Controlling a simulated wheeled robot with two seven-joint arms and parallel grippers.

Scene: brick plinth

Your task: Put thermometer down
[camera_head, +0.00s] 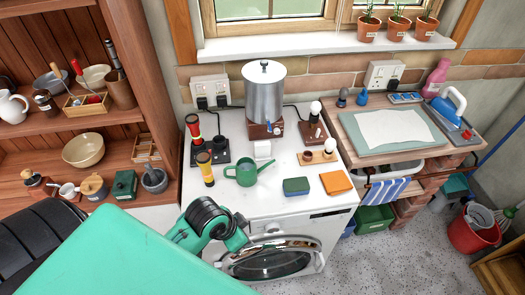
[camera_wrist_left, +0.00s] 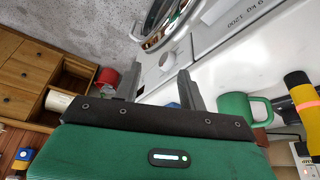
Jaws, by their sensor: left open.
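I cannot pick out a thermometer in either view. My left gripper (camera_wrist_left: 159,80) shows in the left wrist view with its two dark fingers apart and nothing visible between their tips. In the head view my left arm comes in from the lower left, in front of the white counter (camera_head: 290,212). The gripper's fingers cannot be made out there. My right gripper is not in view.
A round door (camera_head: 272,262) is below. Shelves (camera_head: 130,160) stand left.

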